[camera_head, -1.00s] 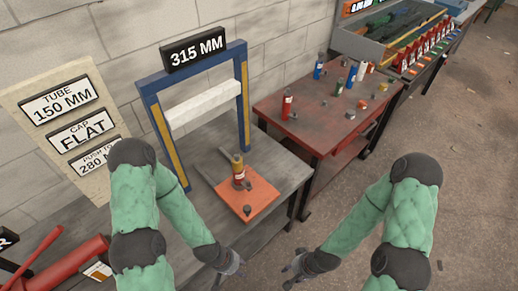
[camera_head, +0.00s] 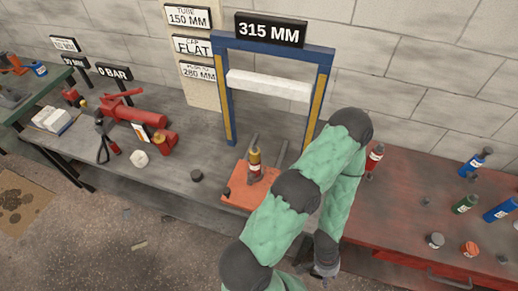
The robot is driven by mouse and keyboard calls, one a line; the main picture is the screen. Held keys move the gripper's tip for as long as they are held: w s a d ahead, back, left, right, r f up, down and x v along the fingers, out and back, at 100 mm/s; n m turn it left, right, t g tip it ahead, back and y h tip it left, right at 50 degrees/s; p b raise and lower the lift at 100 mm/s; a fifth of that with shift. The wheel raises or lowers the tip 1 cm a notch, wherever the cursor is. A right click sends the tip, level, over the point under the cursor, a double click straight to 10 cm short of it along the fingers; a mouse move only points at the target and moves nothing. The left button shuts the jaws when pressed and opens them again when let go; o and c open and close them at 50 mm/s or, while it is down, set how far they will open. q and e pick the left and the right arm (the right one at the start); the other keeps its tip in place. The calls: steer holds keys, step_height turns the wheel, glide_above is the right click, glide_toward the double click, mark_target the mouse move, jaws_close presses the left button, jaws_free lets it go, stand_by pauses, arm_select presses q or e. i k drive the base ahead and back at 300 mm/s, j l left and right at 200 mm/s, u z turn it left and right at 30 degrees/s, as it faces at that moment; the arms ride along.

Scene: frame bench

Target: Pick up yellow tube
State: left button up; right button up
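The yellow tube (camera_head: 254,160) stands upright on an orange plate (camera_head: 240,195) at the front of the grey bench, under the blue frame. It has a dark top and a reddish band. My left gripper (camera_head: 325,271) hangs low at the bottom, in front of the red table's edge and to the right of the tube, well apart from it. Its fingers are small and dark, so I cannot tell whether they are open. My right gripper is not in view.
The blue frame (camera_head: 222,100) with a white crossbar (camera_head: 268,85) stands around the plate. A red hydraulic pump (camera_head: 140,115) lies on the bench at left. The red table (camera_head: 400,210) at right holds several bottles and caps. My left arm covers part of the bench's right end.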

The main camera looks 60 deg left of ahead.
mark_target(254, 152)
steer(key=l+u, duration=0.1)
steer(key=u, duration=0.35)
steer(key=i+l+u, duration=0.1)
steer(key=u, duration=0.35)
steer(key=l+u, duration=0.2)
steer(key=u, duration=0.25)
steer(key=l+u, duration=0.15)
steer(key=u, duration=0.3)
